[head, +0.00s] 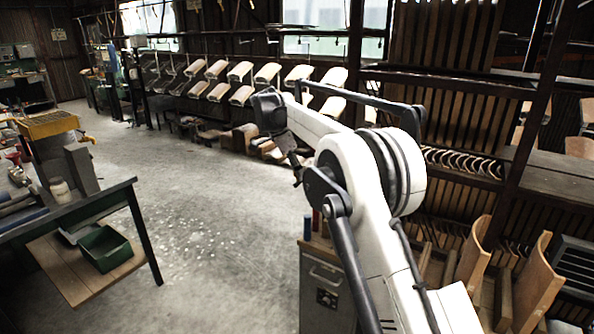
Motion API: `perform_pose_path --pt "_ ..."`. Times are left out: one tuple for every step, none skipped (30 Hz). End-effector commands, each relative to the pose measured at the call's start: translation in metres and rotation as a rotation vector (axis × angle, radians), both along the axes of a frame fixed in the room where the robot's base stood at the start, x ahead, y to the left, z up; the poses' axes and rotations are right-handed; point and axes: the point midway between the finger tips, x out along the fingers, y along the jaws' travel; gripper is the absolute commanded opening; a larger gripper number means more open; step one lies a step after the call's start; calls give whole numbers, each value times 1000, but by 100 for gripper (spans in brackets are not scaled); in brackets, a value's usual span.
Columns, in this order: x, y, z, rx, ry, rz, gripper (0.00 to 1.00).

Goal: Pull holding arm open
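My white arm reaches from the lower right into the room. Its dark gripper (297,174) hangs at the far end, pointing down above the concrete floor. It is small and dark here, so I cannot tell whether its fingers are open or shut. I see nothing clearly held in it. Behind it, a hanger conveyor carries two rows of curved pale wooden pieces (241,71) along the back wall. I cannot make out a separate holding arm among its dark parts. My arm hides part of the conveyor's right side.
A grey cabinet (327,288) stands close below my arm, with small red and blue items on top. A table (95,205) with a green bin (104,248) on its lower shelf is at left. Wooden racks (455,190) fill the right. The middle floor (190,200) is clear.

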Motion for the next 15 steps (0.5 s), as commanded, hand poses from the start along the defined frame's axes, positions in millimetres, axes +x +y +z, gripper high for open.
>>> perform_pose_path --pt "0 0 0 0 0 1 43" --pt "0 0 0 0 0 1 43" --pt "0 1 0 0 0 1 43" --pt "0 1 0 0 0 1 43" --pt "0 1 0 1 1 1 43" --pt "0 1 0 1 1 1 43" --pt "0 1 0 1 1 1 43" --pt "0 1 1 1 1 1 43" --pt "-1 2 2 1 1 2 43" --pt "-1 3 4 1 1 2 43" --pt "-1 4 6 1 1 2 43" --pt "-1 6 10 1 1 2 43" --pt "-2 7 14 1 1 2 43" --pt "-2 9 18 1 1 3 43" --pt "-3 12 25 1 1 3 43"
